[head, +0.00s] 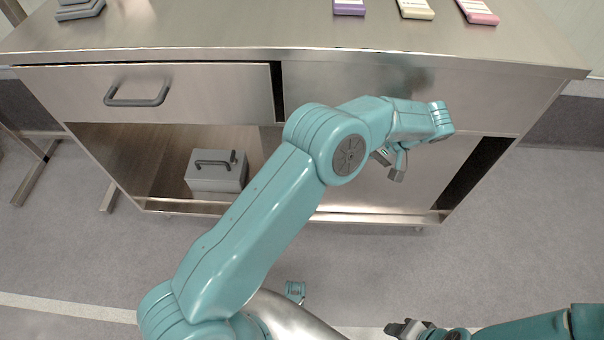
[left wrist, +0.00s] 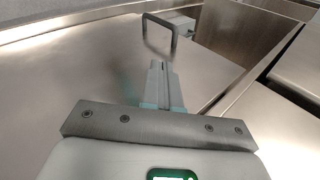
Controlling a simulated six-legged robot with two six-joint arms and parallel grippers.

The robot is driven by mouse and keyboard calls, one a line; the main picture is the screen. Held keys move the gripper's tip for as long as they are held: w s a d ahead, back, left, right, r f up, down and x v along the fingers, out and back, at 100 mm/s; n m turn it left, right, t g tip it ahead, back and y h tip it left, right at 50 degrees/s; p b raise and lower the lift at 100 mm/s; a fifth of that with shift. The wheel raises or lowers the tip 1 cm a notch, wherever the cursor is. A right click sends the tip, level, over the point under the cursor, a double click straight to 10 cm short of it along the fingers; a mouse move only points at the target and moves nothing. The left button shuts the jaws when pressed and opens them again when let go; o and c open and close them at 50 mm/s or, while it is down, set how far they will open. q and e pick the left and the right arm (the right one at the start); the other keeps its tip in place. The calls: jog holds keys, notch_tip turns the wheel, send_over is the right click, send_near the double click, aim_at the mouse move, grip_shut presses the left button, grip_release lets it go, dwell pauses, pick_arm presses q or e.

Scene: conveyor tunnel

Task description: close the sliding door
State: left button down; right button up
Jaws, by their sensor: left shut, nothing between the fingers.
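The sliding door (head: 425,185) is the plain metal panel in the lower right of the cabinet front, partly hidden behind my left arm. The lower left bay is open, and a dark gap shows at the door's right edge. My left gripper (head: 396,168) is in front of the door, shut and empty. In the left wrist view its fingers (left wrist: 160,72) are together, and a grey loop handle (left wrist: 160,35) appears just beyond the tips; I cannot tell whether they touch it. My right gripper (head: 408,328) is low at the front, away from the cabinet; its jaw state is unclear.
A grey box with a handle (head: 217,172) stands in the open left bay. A closed drawer (head: 190,93) with a dark handle is above it. Purple, cream and pink items (head: 417,8) lie on the cabinet top (head: 250,25). The floor in front is clear.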

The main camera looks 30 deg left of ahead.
pick_arm(q)
jog(key=a+r+b+x, duration=0.1)
jog(key=b+x, duration=0.3)
jog(key=x, duration=1.4)
jog(key=shift+s+a, duration=0.45)
jog(key=shift+s, duration=0.05)
pick_arm(e)
jog(key=shift+f, duration=2.3)
pick_arm(q)
jog(key=shift+a, duration=0.1)
